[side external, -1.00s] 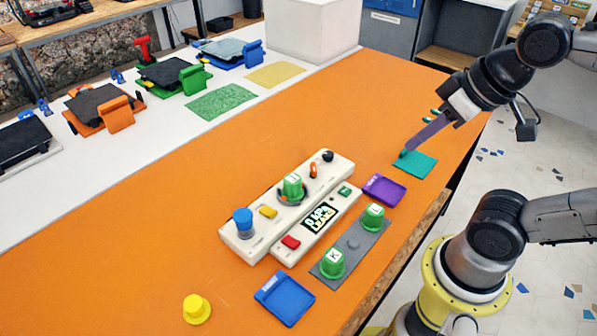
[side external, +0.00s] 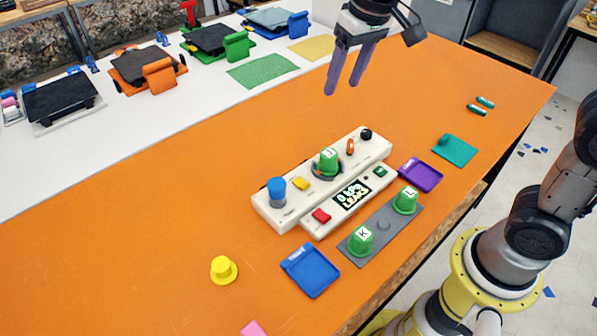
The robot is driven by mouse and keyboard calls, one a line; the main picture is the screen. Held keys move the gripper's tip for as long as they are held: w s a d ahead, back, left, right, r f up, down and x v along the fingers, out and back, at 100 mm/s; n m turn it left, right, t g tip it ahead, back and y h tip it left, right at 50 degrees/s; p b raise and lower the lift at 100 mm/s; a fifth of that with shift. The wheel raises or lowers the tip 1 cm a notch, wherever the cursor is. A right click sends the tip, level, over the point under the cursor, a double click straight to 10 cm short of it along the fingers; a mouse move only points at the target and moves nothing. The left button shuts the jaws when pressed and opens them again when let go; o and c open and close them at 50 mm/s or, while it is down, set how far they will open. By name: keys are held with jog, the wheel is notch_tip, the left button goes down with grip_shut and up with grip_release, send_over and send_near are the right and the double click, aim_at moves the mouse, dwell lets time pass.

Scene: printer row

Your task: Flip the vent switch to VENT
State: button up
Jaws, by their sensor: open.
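The cream console (side external: 290,210) lies on the orange table, with several coloured controls and a small display (side external: 352,194) on it. A small orange lever (side external: 350,146) stands near its far right end, next to a black knob (side external: 366,134). No label marks either as the vent switch legibly, so I cannot tell which one it is or read its setting. My gripper (side external: 343,89) hangs at the top, open and empty, its two purple fingers pointing down. It appears above and behind the console, touching nothing.
A green cap marked J (side external: 328,161) and a blue knob (side external: 277,191) stand up from the console. Caps K (side external: 361,240) and L (side external: 405,200) stand on a grey strip in front. Blue (side external: 311,271) and purple (side external: 421,174) trays lie nearby. The table's left side is mostly clear.

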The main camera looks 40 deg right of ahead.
jog(key=w+a+f+g, duration=0.1)
jog(key=w+a+f, duration=0.2)
jog(key=w+f, duration=0.15)
jog(key=n+g, duration=0.1)
jog(key=g, duration=0.1)
send_near(298, 180)
jog(key=f, duration=0.7)
jog(key=shift+s+a+f, duration=0.15)
jog(key=shift+s+f, duration=0.05)
jog(key=shift+f, duration=0.15)
grip_shut()
